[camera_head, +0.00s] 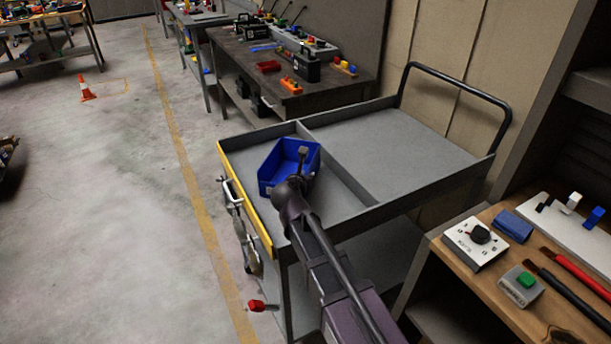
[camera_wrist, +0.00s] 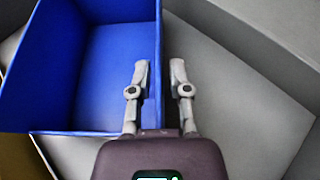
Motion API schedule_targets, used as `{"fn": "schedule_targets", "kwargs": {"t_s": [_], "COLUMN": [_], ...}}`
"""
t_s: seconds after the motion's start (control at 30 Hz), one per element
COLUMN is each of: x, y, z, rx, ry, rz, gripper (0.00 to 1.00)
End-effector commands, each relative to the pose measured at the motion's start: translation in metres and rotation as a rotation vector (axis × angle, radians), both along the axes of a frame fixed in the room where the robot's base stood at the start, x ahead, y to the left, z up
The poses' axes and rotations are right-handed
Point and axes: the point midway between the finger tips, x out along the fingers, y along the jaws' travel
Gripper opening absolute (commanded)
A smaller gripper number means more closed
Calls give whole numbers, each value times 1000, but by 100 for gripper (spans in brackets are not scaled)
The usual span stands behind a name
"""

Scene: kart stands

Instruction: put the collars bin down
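The collars bin, seen as a blue open-topped bin (camera_head: 279,171), is in the narrow left compartment of the grey cart (camera_head: 357,190), apparently resting on its floor. No label on it is readable. In the wrist view the bin (camera_wrist: 105,75) fills the upper left, and its visible inside is empty. My gripper (camera_wrist: 160,66) straddles the bin's right wall, one finger inside and one outside. The fingers are partly spread, with a small gap visible on each side of the wall. In the head view my gripper (camera_head: 303,152) is at the bin's near right side, its fingertips mostly hidden.
A low divider (camera_head: 335,163) separates the bin's compartment from the wide empty right section. A push handle (camera_head: 459,88) rises at the cart's far right. A wooden bench (camera_head: 515,290) with tools stands close at right. A dark workbench (camera_head: 285,75) stands behind.

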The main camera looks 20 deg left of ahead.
Motion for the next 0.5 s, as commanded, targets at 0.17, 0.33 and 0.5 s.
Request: {"fn": "schedule_targets", "kwargs": {"t_s": [0.17, 0.33, 0.5], "x": [0, 0, 0], "y": [0, 0, 0], "z": [0, 0, 3], "rx": [0, 0, 0], "ry": [0, 0, 0], "rz": [0, 0, 0], "gripper": [43, 43, 43]}}
